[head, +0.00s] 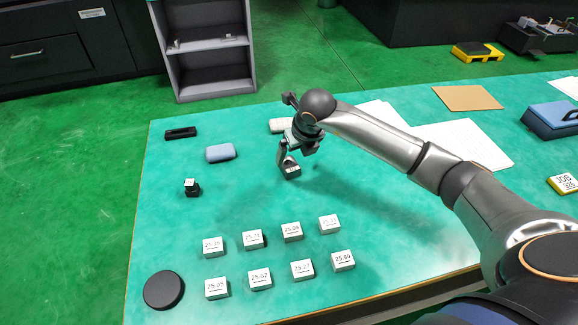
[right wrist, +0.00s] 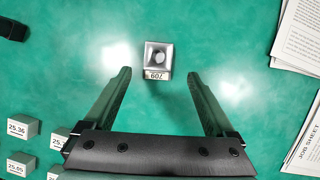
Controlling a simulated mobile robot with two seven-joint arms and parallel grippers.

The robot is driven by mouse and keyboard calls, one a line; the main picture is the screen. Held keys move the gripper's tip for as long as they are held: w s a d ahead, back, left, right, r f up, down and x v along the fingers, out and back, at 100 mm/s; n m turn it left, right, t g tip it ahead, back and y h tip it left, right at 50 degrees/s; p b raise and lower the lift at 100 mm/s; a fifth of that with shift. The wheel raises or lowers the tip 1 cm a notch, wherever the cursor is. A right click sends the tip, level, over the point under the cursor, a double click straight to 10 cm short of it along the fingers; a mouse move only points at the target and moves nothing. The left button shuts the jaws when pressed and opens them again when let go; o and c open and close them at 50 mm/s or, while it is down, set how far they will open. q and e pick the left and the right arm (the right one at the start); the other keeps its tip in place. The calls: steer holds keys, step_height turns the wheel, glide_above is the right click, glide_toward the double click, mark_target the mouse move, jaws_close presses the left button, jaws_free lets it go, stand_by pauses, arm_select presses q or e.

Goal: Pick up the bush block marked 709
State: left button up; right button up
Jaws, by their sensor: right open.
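My right gripper (right wrist: 160,74) is open and empty. Its fingertips lie on either side of the block in the picture, apart from it. In the head view the right gripper (head: 289,152) is partly hidden by its own wrist. My left gripper is not in view.
Several white number blocks (head: 260,279) stand in two rows on the green table (head: 400,225) nearer me. A black block (head: 192,188), a blue-grey case (head: 221,153) and a black disc (head: 163,290) lie left. Paper sheets (head: 470,142) lie right. Table around the 709 block is mostly clear.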

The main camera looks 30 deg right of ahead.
mark_target(290, 165)
steer(key=x, duration=0.5)
steer(key=shift+w+a+f, duration=0.1)
steer(key=shift+a+f, duration=0.1)
steer(key=shift+f, duration=0.2)
jaws_close()
stand_by(0.5)
steer(key=shift+w+r, duration=0.1)
steer(key=shift+r, duration=0.05)
